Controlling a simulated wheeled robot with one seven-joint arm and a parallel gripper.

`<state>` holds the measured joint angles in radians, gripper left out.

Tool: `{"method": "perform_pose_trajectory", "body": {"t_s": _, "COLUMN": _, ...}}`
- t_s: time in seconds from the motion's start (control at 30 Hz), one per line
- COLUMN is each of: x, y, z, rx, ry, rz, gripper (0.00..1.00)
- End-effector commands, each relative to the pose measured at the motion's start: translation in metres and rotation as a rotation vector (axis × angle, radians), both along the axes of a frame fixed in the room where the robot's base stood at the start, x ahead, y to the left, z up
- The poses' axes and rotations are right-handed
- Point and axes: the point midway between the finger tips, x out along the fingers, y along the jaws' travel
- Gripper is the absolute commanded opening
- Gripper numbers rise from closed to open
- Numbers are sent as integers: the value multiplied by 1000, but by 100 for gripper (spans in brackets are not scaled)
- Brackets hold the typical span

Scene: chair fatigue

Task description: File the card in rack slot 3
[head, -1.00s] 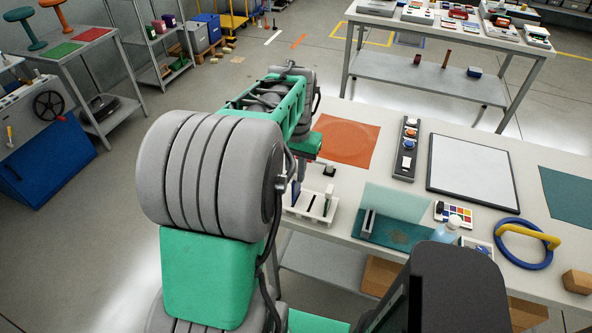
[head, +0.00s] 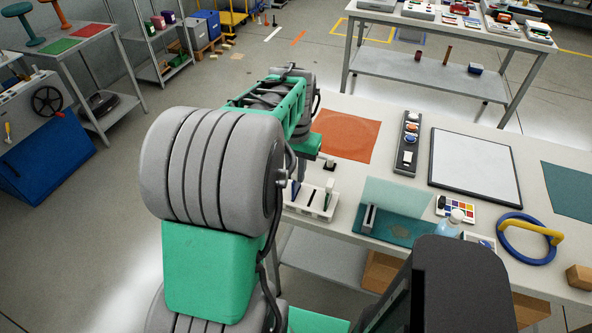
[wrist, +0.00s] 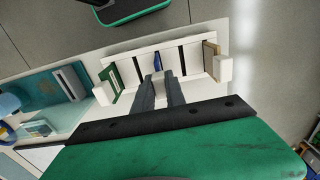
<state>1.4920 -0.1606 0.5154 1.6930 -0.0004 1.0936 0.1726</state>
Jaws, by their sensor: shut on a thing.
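The white rack (wrist: 196,66) lies across the top of the wrist view, with several slots. A green card (wrist: 116,76) stands in its left end and a brown card (wrist: 211,54) in its right end. My gripper (wrist: 159,76) is shut on a blue card (wrist: 157,62), at the middle slot between two dark empty slots. I cannot tell how deep the blue card sits. In the head view, the rack (head: 312,207) is on the table's near left edge, and the blue card (head: 294,190) shows at its left. My arm hides the gripper there.
An orange mat (head: 345,134) and a button strip (head: 408,142) lie behind the rack. A teal stand with a clear panel (head: 398,200), a bottle (head: 450,222) and a blue ring (head: 525,245) are to the right. Floor shows beyond the rack in the wrist view.

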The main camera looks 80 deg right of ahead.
Motion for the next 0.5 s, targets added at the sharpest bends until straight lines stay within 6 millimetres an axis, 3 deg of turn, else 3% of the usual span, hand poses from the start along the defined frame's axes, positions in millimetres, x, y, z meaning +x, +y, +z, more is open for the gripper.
{"method": "perform_pose_trajectory", "body": {"t_s": 0.47, "x": 0, "y": 0, "z": -13, "rx": 1, "ry": 0, "rz": 0, "gripper": 0}}
{"method": "perform_pose_trajectory", "body": {"t_s": 0.5, "x": 0, "y": 0, "z": -12, "rx": 1, "ry": 0, "rz": 0, "gripper": 19}}
